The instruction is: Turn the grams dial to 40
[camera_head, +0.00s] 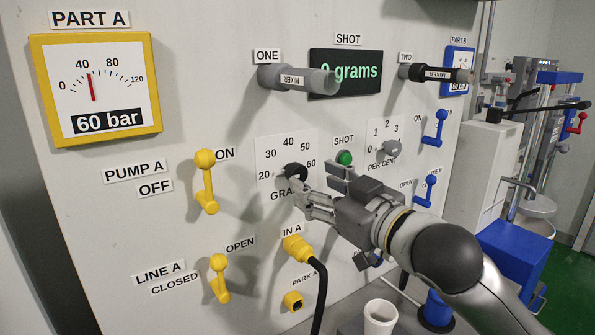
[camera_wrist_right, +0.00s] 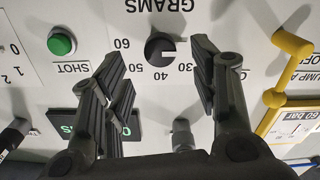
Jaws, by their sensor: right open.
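The grams dial is a black round knob (camera_head: 295,171) on the grey panel, with 20 to 60 printed around its upper side. In the wrist view, which is upside down, the knob (camera_wrist_right: 159,48) has a white mark pointing right, about toward the 20 side; a finger hides the 20 there. My right gripper (camera_head: 314,181) is in front of the dial. In the wrist view its open fingers (camera_wrist_right: 158,70) stand on either side of the knob, apart from it. The display (camera_head: 346,73) reads 0 grams, partly covered by a mixer nozzle. My left gripper is not in view.
The green shot button (camera_head: 344,157) and grey per cent dial (camera_head: 391,149) are right of the grams dial. The yellow IN A plug (camera_head: 297,247) with a black cable is below. Yellow pump lever (camera_head: 206,181) is left. A white cup (camera_head: 380,318) stands below.

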